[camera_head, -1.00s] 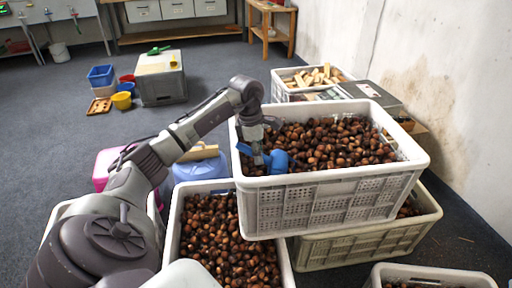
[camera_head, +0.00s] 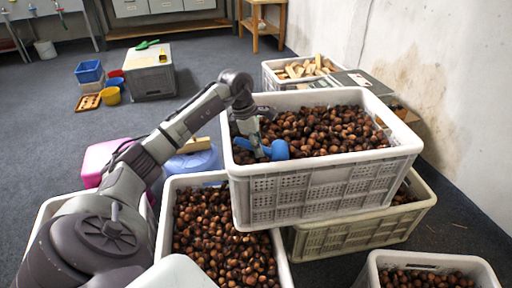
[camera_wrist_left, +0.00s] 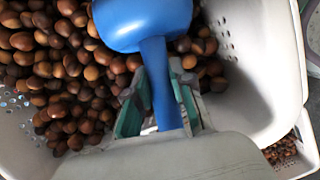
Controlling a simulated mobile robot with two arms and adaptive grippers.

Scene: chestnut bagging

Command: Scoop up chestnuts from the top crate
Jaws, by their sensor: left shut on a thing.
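The top crate (camera_head: 322,172) is a white plastic crate full of brown chestnuts (camera_head: 330,130), stacked on another crate. My left gripper (camera_head: 262,150) is inside its near left part, low over the chestnuts. In the left wrist view my left gripper (camera_wrist_left: 158,105) is shut on the handle of a blue scoop (camera_wrist_left: 150,22). The scoop also shows in the head view (camera_head: 278,150), at the chestnuts' surface. The back of its bowl faces the wrist camera, so what it holds is hidden. My right gripper is not in view.
A lower crate of chestnuts (camera_head: 164,232) stands at the front left, and another crate (camera_head: 488,268) at the front right. A crate with wood pieces (camera_head: 268,77) is behind. The wall (camera_head: 470,110) is close on the right.

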